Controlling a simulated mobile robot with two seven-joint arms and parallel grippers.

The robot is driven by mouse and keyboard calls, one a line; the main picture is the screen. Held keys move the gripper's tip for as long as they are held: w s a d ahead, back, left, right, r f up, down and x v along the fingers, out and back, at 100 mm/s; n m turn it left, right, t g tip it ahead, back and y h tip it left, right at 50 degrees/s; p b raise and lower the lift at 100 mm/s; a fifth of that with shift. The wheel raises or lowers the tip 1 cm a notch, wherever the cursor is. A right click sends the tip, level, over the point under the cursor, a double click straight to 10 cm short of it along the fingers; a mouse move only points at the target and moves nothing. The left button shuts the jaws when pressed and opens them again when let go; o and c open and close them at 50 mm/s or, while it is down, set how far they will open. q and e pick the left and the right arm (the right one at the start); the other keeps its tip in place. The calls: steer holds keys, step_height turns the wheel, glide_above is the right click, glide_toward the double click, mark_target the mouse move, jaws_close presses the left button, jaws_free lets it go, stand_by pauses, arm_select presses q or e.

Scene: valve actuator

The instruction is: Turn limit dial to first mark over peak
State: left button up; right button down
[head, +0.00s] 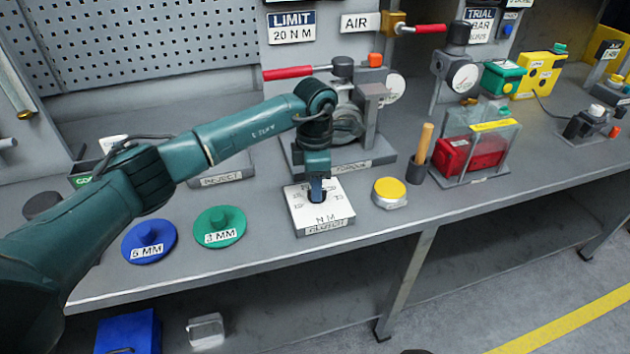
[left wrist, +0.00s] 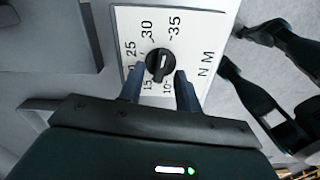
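The limit dial is a black knob (left wrist: 160,64) with a short white pointer line on a white plate. The plate (head: 335,212) sits near the bench's front edge in the head view. Printed numbers from 10 to 35 ring the knob, with "N M" beside them. My left gripper (head: 317,190) points down over the plate. In the left wrist view its two fingers (left wrist: 160,76) stand apart, one on each side of the knob's near part; contact cannot be told. The gauge (head: 391,88) on the torque rig is partly hidden and its reading is too small.
A "LIMIT 20 N M" sign (head: 291,27) hangs behind. A red-handled lever (head: 288,73) rises above the rig. A yellow-topped button (head: 390,191) and a wooden-handled tool (head: 425,142) stand right of the plate. Blue (head: 149,241) and green (head: 219,227) discs lie left.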

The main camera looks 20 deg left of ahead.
arm_select(q)
steer(key=shift+f, duration=0.35)
steer(key=shift+c, duration=0.4)
jaws_close()
